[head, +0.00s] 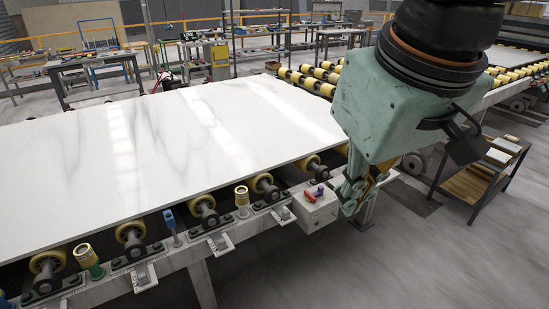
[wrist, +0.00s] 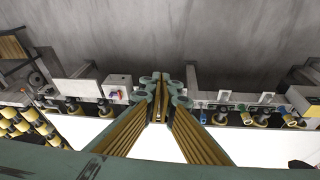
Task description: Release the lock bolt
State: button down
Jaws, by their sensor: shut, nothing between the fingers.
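My gripper (head: 352,192) hangs at the right of the conveyor's front rail in the head view, close beside a control box. It is shut and empty; its fingertips meet in the wrist view (wrist: 162,88). A blue upright handle (head: 170,222) stands on the front rail between two rollers, left of my gripper. A small blue part also shows right of the fingers in the wrist view (wrist: 221,116). Several pale metal brackets (head: 220,244) sit along the rail. I cannot tell for certain which part is the lock bolt.
A white stone slab (head: 160,150) lies on the rollers behind the rail. The grey control box (head: 316,208) carries red and purple-blue knobs. Green-and-yellow (head: 90,261) and yellow (head: 241,199) posts rise from the rail. A dark cart (head: 480,178) stands at right. The front floor is clear.

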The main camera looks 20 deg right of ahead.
jog(key=w+d+f+n+g+h+b, duration=0.1)
jog(key=w+d+f+n, duration=0.2)
jog(key=w, duration=1)
jog(key=w+d+f+n+h, duration=0.1)
jog(key=w+d+f+n, duration=0.3)
jog(key=w, duration=0.8)
jog(key=w+d+f+n+g+b, duration=0.1)
jog(key=w+d+f+n, duration=0.2)
jog(key=w, duration=1)
jog(key=w+d+f+n, duration=0.3)
jog(key=w+f, duration=0.5)
jog(key=f, duration=0.3)
jog(key=w+d+f+n+h, duration=0.1)
jog(key=w+d+f+n, duration=0.2)
jog(key=w+f, duration=0.5)
jog(key=w+d+f+n, duration=0.3)
jog(key=w+f, duration=0.5)
jog(key=f, duration=0.7)
jog(key=shift+d+n+g+h+b, duration=0.25)
jog(key=shift+n+g+h+b, duration=0.05)
jog(key=shift+n+h+b, duration=0.1)
jog(key=shift+f, duration=0.2)
